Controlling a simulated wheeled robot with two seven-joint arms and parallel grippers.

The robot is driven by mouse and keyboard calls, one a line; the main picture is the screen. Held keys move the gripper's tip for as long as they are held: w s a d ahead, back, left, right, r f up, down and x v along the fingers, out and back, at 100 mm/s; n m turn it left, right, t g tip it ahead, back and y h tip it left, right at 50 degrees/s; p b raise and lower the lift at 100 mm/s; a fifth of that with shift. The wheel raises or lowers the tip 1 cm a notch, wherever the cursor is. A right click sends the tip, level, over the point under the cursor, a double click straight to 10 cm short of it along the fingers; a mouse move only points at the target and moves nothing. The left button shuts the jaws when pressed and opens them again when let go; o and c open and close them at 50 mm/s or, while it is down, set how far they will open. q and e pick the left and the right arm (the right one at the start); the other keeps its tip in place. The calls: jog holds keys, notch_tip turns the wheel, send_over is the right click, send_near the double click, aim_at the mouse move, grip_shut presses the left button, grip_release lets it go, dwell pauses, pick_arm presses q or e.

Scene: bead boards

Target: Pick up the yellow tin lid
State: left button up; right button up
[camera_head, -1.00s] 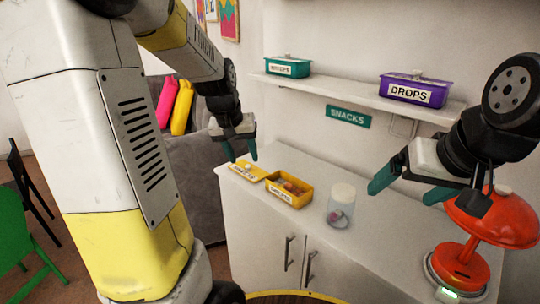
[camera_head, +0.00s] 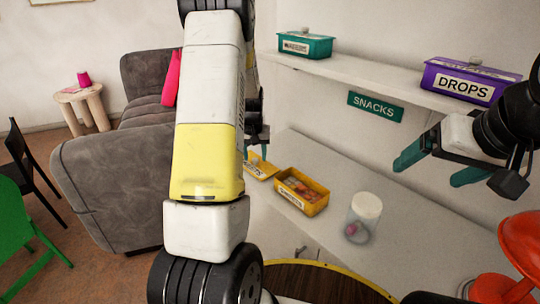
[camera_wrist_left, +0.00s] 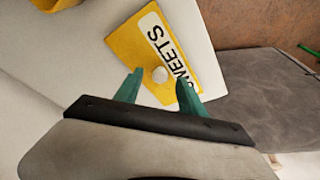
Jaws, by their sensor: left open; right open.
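The yellow tin lid (camera_wrist_left: 135,42) lies flat on the white counter in the left wrist view. It has a white label reading SWEETS and a round pale knob (camera_wrist_left: 160,74). My left gripper (camera_wrist_left: 158,92) is open, with its teal fingertips on either side of the knob; I cannot tell if they touch the lid. In the head view the lid (camera_head: 262,170) is partly hidden behind my left arm. The open yellow tin (camera_head: 318,208) with sweets inside stands just right of it. My right gripper (camera_head: 432,165) is open and empty in front of the shelf.
A clear jar with a white top (camera_head: 364,215) stands on the counter (camera_head: 400,240) right of the tin. A red gumball-like machine (camera_head: 525,245) is at the right edge. Teal (camera_head: 306,46) and purple (camera_head: 470,82) tins sit on the shelf above.

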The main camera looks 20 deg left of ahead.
pick_arm(q)
jog(key=shift+x, duration=0.85)
grip_shut()
